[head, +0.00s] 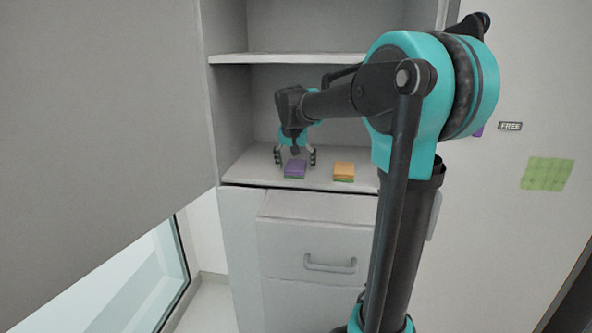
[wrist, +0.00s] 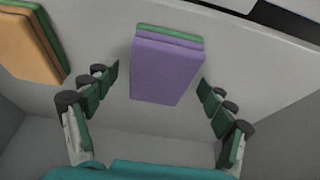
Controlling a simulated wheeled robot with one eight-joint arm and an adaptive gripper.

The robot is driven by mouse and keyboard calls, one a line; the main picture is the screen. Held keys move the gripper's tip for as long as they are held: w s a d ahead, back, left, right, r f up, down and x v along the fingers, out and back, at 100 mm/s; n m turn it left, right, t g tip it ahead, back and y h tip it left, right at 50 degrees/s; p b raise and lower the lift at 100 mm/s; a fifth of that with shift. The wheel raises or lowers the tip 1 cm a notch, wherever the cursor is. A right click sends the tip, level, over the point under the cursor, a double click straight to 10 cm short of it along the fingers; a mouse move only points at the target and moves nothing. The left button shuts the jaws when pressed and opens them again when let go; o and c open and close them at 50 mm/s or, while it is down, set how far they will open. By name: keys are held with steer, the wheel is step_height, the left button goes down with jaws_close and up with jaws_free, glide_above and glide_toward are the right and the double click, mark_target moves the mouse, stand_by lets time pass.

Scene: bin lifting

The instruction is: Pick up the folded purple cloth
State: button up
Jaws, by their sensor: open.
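The folded purple cloth (head: 295,169) lies on the cabinet's counter shelf, near its front edge. It is a flat block with a purple top and a green layer along one side. In the wrist view the purple cloth (wrist: 166,68) lies ahead, between the lines of my two fingers. My gripper (head: 295,157) is open and points down just above and behind the cloth. In the wrist view my gripper (wrist: 158,78) has its fingers spread wide, one on each side of the cloth, with visible gaps. Nothing is held.
An orange-and-green folded cloth (head: 344,171) lies to the right of the purple one; it also shows at the wrist view's upper left (wrist: 28,45). An upper shelf (head: 290,58) is above my gripper. A drawer (head: 318,240) is below the counter. Cabinet walls stand close at left and back.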

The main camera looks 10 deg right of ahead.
mark_target(296, 163)
steer(key=shift+f, duration=0.25)
steer(key=shift+c, duration=0.4)
steer(key=c, duration=1.1)
steer(key=shift+r, duration=0.1)
steer(key=shift+r, duration=0.45)
steer(key=v, duration=0.3)
steer(key=shift+w+d+r, duration=0.1)
steer(key=shift+w+r, duration=0.1)
steer(key=shift+w, duration=0.1)
steer(key=s+a, duration=0.1)
steer(key=s, duration=0.4)
steer(key=s+a, duration=0.2)
steer(key=s, duration=0.4)
steer(key=s+a, duration=0.2)
steer(key=s, duration=0.3)
steer(key=shift+s+a+f, duration=0.1)
steer(key=shift+s+a, duration=0.1)
steer(key=shift+s, duration=0.15)
